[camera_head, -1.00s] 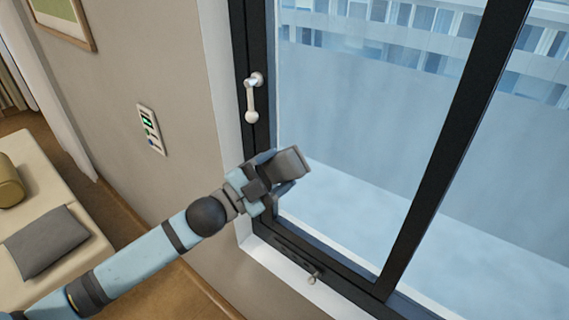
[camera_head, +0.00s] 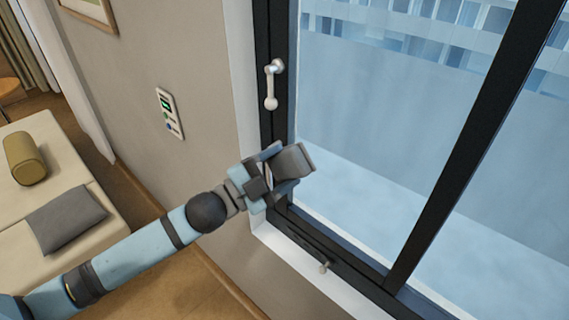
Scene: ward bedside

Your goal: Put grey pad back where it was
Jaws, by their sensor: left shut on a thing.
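My left gripper (camera_head: 276,174) reaches in from the left and is shut on a small dark grey block-like pad (camera_head: 295,161). It holds the pad up in front of the lower left part of the window, below the white window handle (camera_head: 271,86). The fingers hide part of the pad. I cannot tell whether the pad touches the window. My right gripper is not in view.
The window has a black frame (camera_head: 447,160) and a white sill (camera_head: 300,265). A small wall panel (camera_head: 169,114) is left of it. A bench (camera_head: 40,152) at left bears a grey cushion (camera_head: 67,218) and an olive bolster (camera_head: 25,158). Wooden floor shows below.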

